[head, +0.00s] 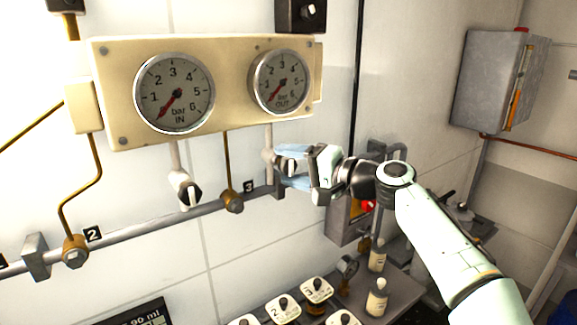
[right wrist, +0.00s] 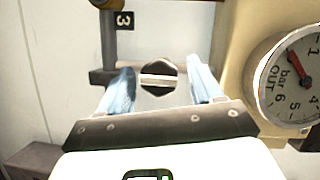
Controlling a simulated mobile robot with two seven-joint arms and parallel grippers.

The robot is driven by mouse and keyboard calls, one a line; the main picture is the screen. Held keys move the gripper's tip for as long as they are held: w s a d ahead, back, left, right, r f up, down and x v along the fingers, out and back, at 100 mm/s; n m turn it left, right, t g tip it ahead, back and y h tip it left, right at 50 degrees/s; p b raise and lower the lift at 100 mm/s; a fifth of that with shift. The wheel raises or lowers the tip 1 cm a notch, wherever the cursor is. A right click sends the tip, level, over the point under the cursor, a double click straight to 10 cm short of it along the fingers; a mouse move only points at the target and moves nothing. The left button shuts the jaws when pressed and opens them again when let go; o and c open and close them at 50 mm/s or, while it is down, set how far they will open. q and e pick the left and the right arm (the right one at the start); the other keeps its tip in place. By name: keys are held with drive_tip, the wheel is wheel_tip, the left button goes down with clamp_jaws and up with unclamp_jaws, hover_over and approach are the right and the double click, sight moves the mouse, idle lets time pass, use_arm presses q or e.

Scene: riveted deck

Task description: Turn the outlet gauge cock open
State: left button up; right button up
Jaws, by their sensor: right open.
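The outlet gauge (head: 280,82), marked OUT, is on the right of the cream panel; it also shows in the right wrist view (right wrist: 290,80). Its needle points low. The outlet gauge cock (head: 267,159) hangs on the pipe below it, mostly hidden by my gripper in the head view. In the right wrist view the cock (right wrist: 158,78) is a dark knob with a pale bar across the picture. My right gripper (head: 283,166) is open, its blue fingers on either side of the cock, with gaps visible in the wrist view (right wrist: 160,68). My left gripper is out of view.
The inlet gauge (head: 174,93) and its cock (head: 184,189) are to the left. A grey rail (head: 150,223) runs below. A grey box (head: 490,80) hangs at right.

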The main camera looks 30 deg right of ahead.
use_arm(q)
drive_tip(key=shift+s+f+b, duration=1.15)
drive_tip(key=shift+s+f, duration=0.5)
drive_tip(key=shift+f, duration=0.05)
use_arm(e)
drive_tip(key=v, duration=1.2)
drive_tip(key=shift+s, duration=0.4)
